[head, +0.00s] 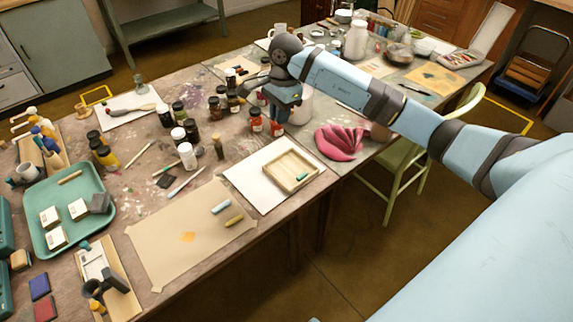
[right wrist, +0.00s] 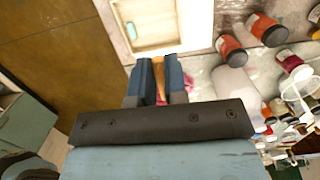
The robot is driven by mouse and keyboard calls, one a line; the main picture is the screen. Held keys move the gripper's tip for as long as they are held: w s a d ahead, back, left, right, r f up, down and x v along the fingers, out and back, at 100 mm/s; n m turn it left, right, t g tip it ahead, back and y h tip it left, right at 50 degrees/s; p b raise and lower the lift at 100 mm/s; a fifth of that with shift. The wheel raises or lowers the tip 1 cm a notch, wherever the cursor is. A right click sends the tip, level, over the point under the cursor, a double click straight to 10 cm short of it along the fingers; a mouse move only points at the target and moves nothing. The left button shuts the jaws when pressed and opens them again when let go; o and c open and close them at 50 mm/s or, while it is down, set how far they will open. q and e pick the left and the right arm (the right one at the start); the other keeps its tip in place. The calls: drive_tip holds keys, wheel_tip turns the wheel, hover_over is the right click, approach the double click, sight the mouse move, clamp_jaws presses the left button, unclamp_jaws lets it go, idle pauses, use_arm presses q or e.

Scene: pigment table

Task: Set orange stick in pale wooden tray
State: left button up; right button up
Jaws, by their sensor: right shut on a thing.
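The pale wooden tray (head: 283,168) lies on a white sheet near the table's front edge, with a short teal stick (head: 302,177) in it. In the right wrist view, the tray (right wrist: 156,25) and the teal stick (right wrist: 131,31) show at the top. My right gripper (right wrist: 160,62) is shut on the orange stick (right wrist: 157,70), which shows between its fingers. In the head view my right gripper (head: 281,112) is above the table, behind the tray, near the red-labelled jars; the stick cannot be made out there. My left gripper is not in view.
Red-labelled jars (head: 256,120) stand close to my right gripper. A pink cloth (head: 339,143) lies right of the tray. Brown paper (head: 165,255) with a blue and an olive stick lies to the left. A green tray (head: 88,185) holds pale blocks. The wooden tray's middle is clear.

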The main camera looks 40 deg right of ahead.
hover_over(280, 168)
wheel_tip(280, 168, down, 14)
drive_tip(key=shift+d, duration=0.1)
wheel_tip(280, 168, down, 4)
drive_tip(key=shift+f, duration=0.1)
drive_tip(key=shift+f, duration=0.15)
